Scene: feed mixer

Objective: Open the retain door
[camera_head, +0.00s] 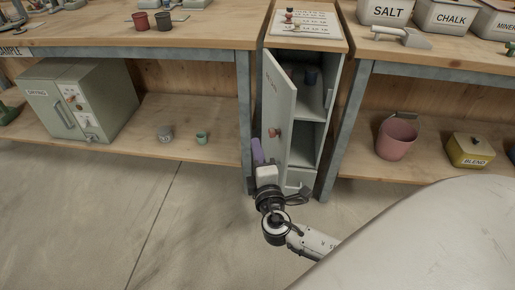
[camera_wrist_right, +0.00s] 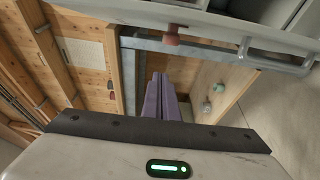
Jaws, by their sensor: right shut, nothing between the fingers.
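The retain door (camera_head: 278,105) is the pale grey-green door of the narrow cabinet in the middle of the head view. It stands ajar, with the shelves inside showing to its right. Its reddish knob (camera_head: 273,132) is on the outer face; a reddish knob (camera_wrist_right: 171,37) also shows near the top of the right wrist view. My right gripper (camera_head: 257,152) is just left of the door, low, below and left of the knob. Its purple fingers (camera_wrist_right: 167,98) are together and empty. I cannot tell whether they touch the door. My left gripper is out of view.
Benches flank the cabinet (camera_head: 306,101). The left lower shelf holds a drying oven (camera_head: 80,99) and two small pots; the right one holds a pink bucket (camera_head: 396,137) and a yellow blend box (camera_head: 470,150). A blue-grey bench leg (camera_head: 245,110) is close to my gripper. The floor in front is clear.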

